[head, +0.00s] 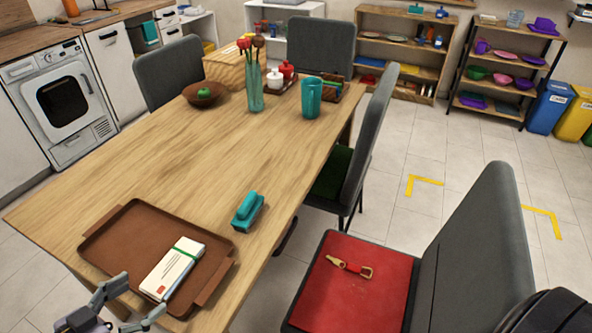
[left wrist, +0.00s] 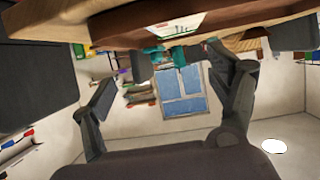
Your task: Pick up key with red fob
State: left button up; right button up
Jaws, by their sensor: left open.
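A small gold key with a red part (head: 350,266) lies on the red seat (head: 335,300) of the grey chair at the front right in the head view. I cannot make out the fob's exact shape. I do not see the key in the left wrist view. My left gripper (head: 140,298) is at the bottom left of the head view, by the near edge of the table, far to the left of the key. Its fingers are spread and empty; they also show apart in the left wrist view (left wrist: 158,72). My right gripper is not in view.
The wooden table (head: 160,150) lies between gripper and chair. On it are a brown tray (head: 120,235) with a bundle of envelopes (head: 175,268), a teal butter dish (head: 248,210) and a vase (head: 255,90). The chair's tall backrest (head: 470,250) stands right of the key.

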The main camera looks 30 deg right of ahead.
aim_at(353, 268)
jog(key=z, duration=1.35)
